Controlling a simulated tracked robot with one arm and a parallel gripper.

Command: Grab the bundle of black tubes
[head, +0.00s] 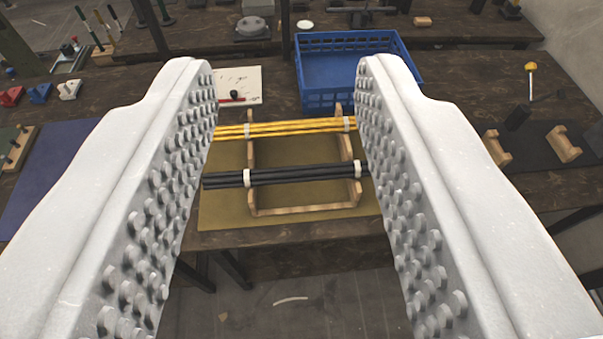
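The bundle of black tubes (305,174) lies level across a wooden rack (304,209), tied near each end with a white band. My gripper (286,80) is open, with its two white, studded fingers wide apart on either side of the view. The bundle shows between the fingers, farther off, and its ends pass close to or behind the fingers' inner edges. Nothing is held. A bundle of yellow tubes (287,128) lies on the same rack behind the black one, its right end near the right finger.
The rack stands on an olive mat (221,208) at the table's front edge. A blue crate (347,41) stands behind it. A white board (240,80) lies behind left. Small wooden blocks and a yellow-headed tool (531,68) are at right. A blue mat (51,182) is at left.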

